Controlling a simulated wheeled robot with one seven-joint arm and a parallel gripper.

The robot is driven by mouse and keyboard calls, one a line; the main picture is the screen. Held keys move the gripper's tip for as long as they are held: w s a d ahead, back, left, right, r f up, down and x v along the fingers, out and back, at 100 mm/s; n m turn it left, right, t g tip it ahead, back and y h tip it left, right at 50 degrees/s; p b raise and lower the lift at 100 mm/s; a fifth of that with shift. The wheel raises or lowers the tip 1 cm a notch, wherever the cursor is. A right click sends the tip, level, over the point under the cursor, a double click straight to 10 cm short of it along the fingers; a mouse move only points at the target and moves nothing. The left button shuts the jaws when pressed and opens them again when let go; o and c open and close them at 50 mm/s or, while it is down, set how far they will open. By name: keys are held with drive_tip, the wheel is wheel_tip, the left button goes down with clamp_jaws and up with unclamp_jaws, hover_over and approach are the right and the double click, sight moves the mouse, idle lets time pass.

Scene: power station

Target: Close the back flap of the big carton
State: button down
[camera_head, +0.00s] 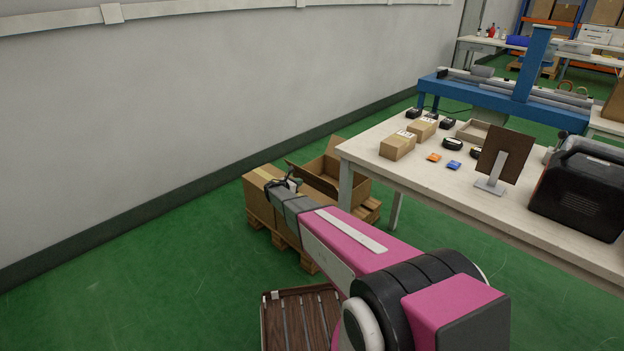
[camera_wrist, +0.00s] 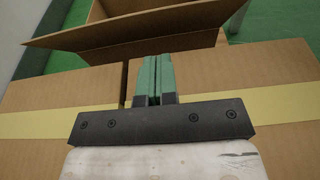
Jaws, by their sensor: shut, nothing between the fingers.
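The big open carton (camera_head: 345,187) stands on a pallet beside the table's left end, with its flaps spread. One flap (camera_head: 310,180) sticks out on its left side, and another stands up at its far side. In the wrist view a wide brown flap (camera_wrist: 130,32) slants outward across the top, in front of the open carton's inside (camera_wrist: 180,10). My gripper (camera_head: 291,183) is above the closed cartons beside the open carton. Its green fingers (camera_wrist: 157,72) are shut and empty, with the tips close to the flap's lower edge; I cannot tell whether they touch.
Closed cartons with yellow tape (camera_head: 258,184) lie under my gripper, on a wooden pallet (camera_head: 283,235). A white table (camera_head: 440,179) with small boxes and a black machine (camera_head: 582,193) stands to the right. A slatted brown item (camera_head: 297,318) lies nearer. Green floor is clear at left.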

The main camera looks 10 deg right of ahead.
sight(316, 177)
drive_tip(key=x, duration=0.9)
drive_tip(key=shift+w+d, duration=0.25)
drive_tip(key=shift+d, duration=0.05)
drive_tip(key=shift+d, duration=0.1)
